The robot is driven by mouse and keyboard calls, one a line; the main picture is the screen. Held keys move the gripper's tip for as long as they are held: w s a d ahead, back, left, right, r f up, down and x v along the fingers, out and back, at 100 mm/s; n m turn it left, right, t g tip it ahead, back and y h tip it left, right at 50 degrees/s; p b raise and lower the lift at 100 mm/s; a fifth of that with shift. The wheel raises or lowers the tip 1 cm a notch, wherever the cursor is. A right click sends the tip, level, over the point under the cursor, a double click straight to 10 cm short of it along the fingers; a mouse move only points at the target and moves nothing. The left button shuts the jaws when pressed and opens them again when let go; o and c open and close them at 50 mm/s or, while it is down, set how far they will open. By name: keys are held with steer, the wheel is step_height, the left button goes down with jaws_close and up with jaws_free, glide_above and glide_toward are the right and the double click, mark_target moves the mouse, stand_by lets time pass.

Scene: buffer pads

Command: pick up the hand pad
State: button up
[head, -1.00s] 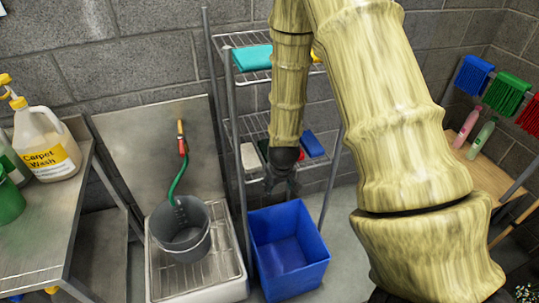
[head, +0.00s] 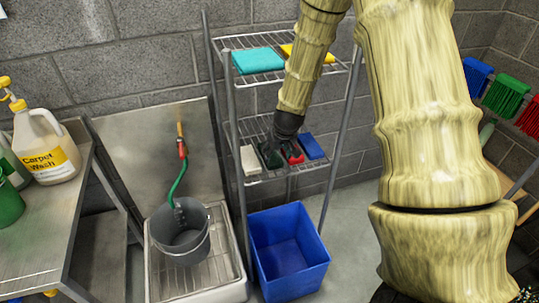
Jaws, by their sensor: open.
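Several pads lie in a row on the middle wire shelf: a white pad (head: 250,159), a dark green pad (head: 270,156), a red pad (head: 292,152) and a blue pad (head: 312,147). I cannot tell which one is the hand pad. My gripper (head: 283,155) is open and points down at the green and red pads, partly covering both. Its dark fingers are small here, and I cannot tell whether they touch a pad.
The wire rack's top shelf (head: 270,71) holds a teal cloth (head: 257,60) and a yellow cloth (head: 300,53). A blue bin (head: 290,255) stands below. A grey bucket (head: 181,235) sits on a floor sink to the left. A rack post (head: 341,135) stands right of the pads.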

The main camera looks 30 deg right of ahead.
mark_target(274, 161)
steer(key=shift+p+x, duration=1.05)
steer(key=shift+x, duration=1.95)
steer(key=c, duration=0.5)
